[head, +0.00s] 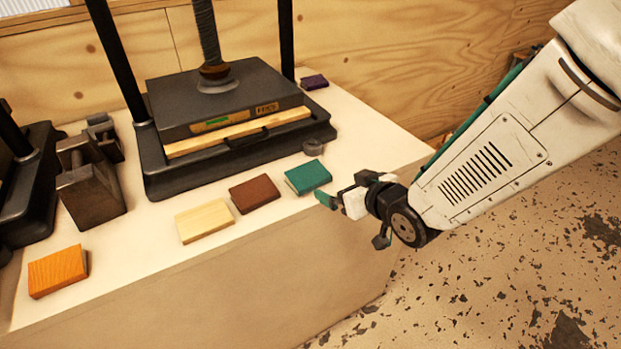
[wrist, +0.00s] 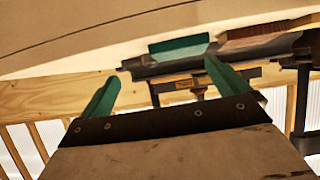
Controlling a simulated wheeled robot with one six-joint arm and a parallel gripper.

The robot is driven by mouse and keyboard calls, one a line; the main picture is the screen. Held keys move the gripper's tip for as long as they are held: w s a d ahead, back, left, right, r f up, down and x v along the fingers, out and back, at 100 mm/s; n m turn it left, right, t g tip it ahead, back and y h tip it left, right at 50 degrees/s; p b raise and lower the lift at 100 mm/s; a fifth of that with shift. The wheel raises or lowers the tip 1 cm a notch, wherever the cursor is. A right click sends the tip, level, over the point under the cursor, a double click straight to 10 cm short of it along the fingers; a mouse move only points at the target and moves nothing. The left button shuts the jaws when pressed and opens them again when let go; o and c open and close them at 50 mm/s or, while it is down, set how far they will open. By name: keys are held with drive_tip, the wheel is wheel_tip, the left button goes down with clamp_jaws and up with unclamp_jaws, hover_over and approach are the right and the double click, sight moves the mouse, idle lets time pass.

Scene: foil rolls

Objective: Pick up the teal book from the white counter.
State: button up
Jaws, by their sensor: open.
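The teal book (head: 308,177) lies flat on the white counter (head: 362,140) near its front edge, right of a brown book. In the wrist view, which looks upside down, the teal book (wrist: 180,47) shows beyond the fingertips, nearer the right one in the picture. My gripper (head: 340,196) is just in front and to the right of the book, by the counter's edge, apart from it. Its two green fingers (wrist: 162,68) are spread, with nothing between them. Part of the gripper is hidden by its own wrist in the head view.
A brown book (head: 255,194), a cream book (head: 205,221) and an orange book (head: 58,271) lie in a row to the left. A black press (head: 225,105) stands close behind. A purple book (head: 314,82) lies at the back. The counter's right end is clear.

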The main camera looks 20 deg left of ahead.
sight(310, 178)
drive_tip(key=shift+n+y, duration=0.4)
drive_tip(key=shift+y, duration=0.3)
drive_tip(key=a, duration=0.1)
drive_tip(key=a+f, duration=0.1)
drive_tip(key=s+a, duration=0.1)
drive_tip(key=shift+a+f, duration=0.25)
drive_tip(key=shift+a, duration=0.05)
drive_tip(key=x, duration=0.6)
drive_tip(key=shift+w+a+r, duration=0.1)
drive_tip(key=shift+w+a, duration=0.15)
drive_tip(key=shift+w, duration=0.15)
drive_tip(key=c, duration=0.8)
drive_tip(key=shift+o, duration=0.2)
drive_tip(key=shift+r, duration=0.1)
